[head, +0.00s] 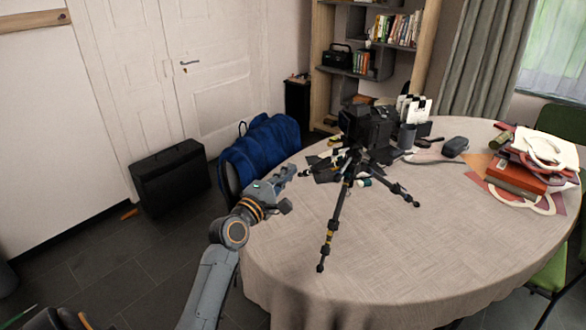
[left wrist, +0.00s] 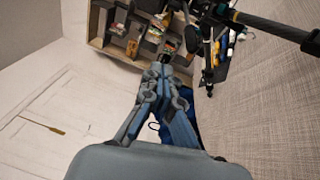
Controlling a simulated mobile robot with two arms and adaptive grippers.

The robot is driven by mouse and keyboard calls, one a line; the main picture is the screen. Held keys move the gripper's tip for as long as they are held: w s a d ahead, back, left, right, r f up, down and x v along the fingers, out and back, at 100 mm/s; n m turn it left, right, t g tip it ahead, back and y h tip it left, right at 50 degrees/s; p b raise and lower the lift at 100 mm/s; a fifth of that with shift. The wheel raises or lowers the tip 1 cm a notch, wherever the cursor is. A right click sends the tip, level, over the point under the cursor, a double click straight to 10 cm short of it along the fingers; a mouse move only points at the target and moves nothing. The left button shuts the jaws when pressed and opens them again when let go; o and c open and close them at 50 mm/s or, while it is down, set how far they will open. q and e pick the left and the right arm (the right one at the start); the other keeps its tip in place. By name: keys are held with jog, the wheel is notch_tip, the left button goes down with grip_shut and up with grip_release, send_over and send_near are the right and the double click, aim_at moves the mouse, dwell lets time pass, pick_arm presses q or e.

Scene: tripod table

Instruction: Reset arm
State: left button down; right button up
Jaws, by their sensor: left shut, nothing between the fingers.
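My left gripper (head: 289,174) is shut and empty. In the head view it is over the left edge of the round table, to the left of the tripod (head: 338,203), and apart from its legs. In the left wrist view the closed fingers (left wrist: 167,68) point toward the shelf, with a dark tripod leg (left wrist: 268,24) at the upper right. The tripod stands upright on the table with a black camera (head: 368,127) on top. My right gripper is in neither view.
The round table (head: 290,240) has a pale cloth, bare at the front. A stack of books (head: 520,172) lies at its right. Small items lie behind the tripod. A black case (head: 171,176) is on the floor.

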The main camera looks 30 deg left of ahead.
pick_arm(q)
jog(key=s+d+f+m+g+h, duration=0.2)
jog(key=s+d+f+m+g, duration=0.2)
jog(key=s+d+f+m, duration=0.4)
jog(key=s+d+f+m+g+h, duration=0.1)
jog(key=s+d+f+m+g, duration=0.4)
jog(key=d+f, duration=0.4)
jog(key=s+d+f+m+g+y, duration=0.1)
jog(key=s+f+m+g, duration=0.25)
jog(key=s, duration=0.65)
jog(key=s+d+f+m+g+y, duration=0.1)
jog(key=s+f+m+g, duration=0.3)
jog(key=s, duration=0.6)
notch_tip(320, 180, down, 26)
jog(key=s+m, duration=0.1)
jog(key=s, duration=0.1)
jog(key=s+a+f+g, duration=0.1)
jog(key=s+a+f, duration=0.1)
jog(key=s+f, duration=1.3)
jog(key=shift+s+a+g+p, duration=0.35)
jog(key=shift+s, duration=0.5)
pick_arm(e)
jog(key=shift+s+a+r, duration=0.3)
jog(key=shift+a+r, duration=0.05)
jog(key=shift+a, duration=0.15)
